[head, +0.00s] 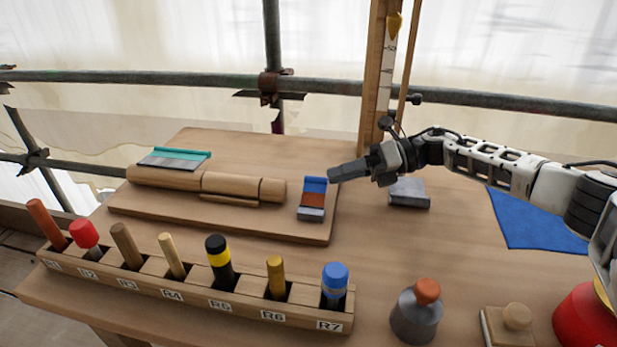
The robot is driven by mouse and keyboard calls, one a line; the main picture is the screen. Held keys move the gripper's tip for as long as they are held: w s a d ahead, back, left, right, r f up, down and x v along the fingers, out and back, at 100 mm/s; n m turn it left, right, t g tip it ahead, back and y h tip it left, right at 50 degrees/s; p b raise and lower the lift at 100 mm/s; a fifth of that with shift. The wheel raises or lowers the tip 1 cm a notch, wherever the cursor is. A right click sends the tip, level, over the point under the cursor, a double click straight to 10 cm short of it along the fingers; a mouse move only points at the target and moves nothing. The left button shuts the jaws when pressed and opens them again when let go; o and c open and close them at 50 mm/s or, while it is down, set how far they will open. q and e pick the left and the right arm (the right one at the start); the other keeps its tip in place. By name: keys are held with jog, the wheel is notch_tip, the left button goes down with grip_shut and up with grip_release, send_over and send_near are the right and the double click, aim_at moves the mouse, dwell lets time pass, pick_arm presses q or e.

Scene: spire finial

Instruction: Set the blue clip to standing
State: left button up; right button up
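The blue clip (315,185) is at the right end of the raised wooden board (270,230). Its blue part is at the far end, with a rust-brown section in the middle and a grey block at the near end. I cannot tell its exact tilt. My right gripper (332,174) comes in from the right, its dark fingertips just right of the blue part. The fingers overlap into one dark bar, so their opening and any contact with the clip are unclear. My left gripper is not in view.
A wooden spindle (230,185) and a teal-edged grey scraper (175,158) lie left on the board. A labelled rack (190,293) of several handled tools runs along the front. A grey block (409,193) sits under my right arm. A blue cloth (535,222) lies right.

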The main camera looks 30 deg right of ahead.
aim_at(317, 180)
jog(key=x, duration=0.6)
jog(key=shift+w+a+p, duration=0.15)
jog(key=shift+a+p, duration=0.2)
jog(key=shift+p, duration=0.05)
grip_shut()
